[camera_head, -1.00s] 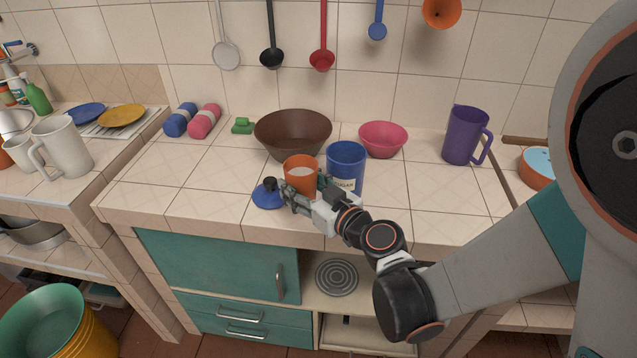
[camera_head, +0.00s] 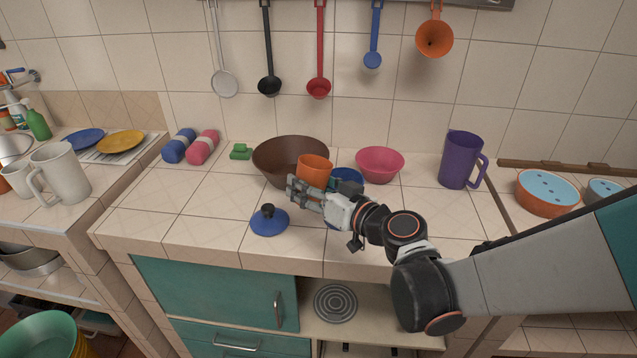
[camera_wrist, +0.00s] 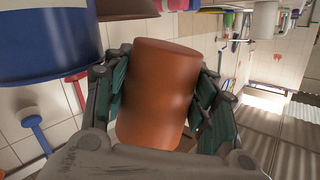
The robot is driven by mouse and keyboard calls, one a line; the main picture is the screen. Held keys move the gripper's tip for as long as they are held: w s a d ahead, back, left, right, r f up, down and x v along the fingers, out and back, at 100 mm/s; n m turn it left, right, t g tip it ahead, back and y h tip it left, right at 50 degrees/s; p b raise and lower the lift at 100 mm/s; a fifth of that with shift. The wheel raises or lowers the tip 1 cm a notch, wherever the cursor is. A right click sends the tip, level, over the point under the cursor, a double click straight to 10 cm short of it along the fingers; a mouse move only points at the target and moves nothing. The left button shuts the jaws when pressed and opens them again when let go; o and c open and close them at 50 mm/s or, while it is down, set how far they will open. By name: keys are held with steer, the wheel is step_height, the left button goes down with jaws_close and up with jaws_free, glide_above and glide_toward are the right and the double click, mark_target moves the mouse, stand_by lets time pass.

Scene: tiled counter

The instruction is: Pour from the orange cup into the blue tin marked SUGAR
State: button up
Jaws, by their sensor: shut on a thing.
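The orange cup (camera_head: 314,168) is held in my gripper (camera_head: 308,190), raised above the counter. My gripper is shut on it, and in the wrist view the cup (camera_wrist: 158,95) sits between both fingers. The blue tin (camera_head: 346,175) stands just right of the cup, mostly hidden behind my gripper; its label is not visible now. In the wrist view the tin (camera_wrist: 50,45) is close at the upper left, apart from the cup. The cup's contents cannot be seen now.
A blue lid (camera_head: 269,221) with a black knob lies on the counter front. A brown bowl (camera_head: 275,160) is close behind the cup. A pink bowl (camera_head: 380,164) and purple jug (camera_head: 460,160) stand to the right. Ladles hang above.

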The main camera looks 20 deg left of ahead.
steer(key=shift+w+d+r+m+p, duration=0.15)
steer(key=shift+w+r+p, duration=0.1)
steer(key=shift+r+p, duration=0.25)
steer(key=shift+w+d+r+m+p, duration=0.15)
steer(key=shift+w+r+p, duration=0.15)
steer(key=shift+r, duration=0.35)
steer(key=shift+w+d+r+m+p, duration=0.1)
steer(key=shift+w+d+r+p, duration=0.1)
steer(key=shift+r+p, duration=0.35)
steer(key=shift+s+a+f+m+g+b, duration=0.15)
steer(key=shift+f+m+b, duration=0.1)
steer(key=shift+m, duration=0.15)
steer(key=shift+s+f+m+g+b, duration=0.15)
steer(key=shift+f+m, duration=0.1)
steer(key=shift+m, duration=0.15)
steer(key=m, duration=0.1)
steer(key=f+m, duration=0.1)
steer(key=shift+s+a+f+m+y+b, duration=0.1)
steer(key=shift+s+a+m+y+b, duration=0.1)
steer(key=shift+m+y+b, duration=0.15)
steer(key=shift+r+m+p, duration=0.55)
steer(key=shift+m+y, duration=0.25)
steer(key=shift+m, duration=0.35)
steer(key=shift+s+f+m, duration=0.1)
steer(key=shift+f+m, duration=0.1)
steer(key=shift+m, duration=0.1)
steer(key=shift+b, duration=0.35)
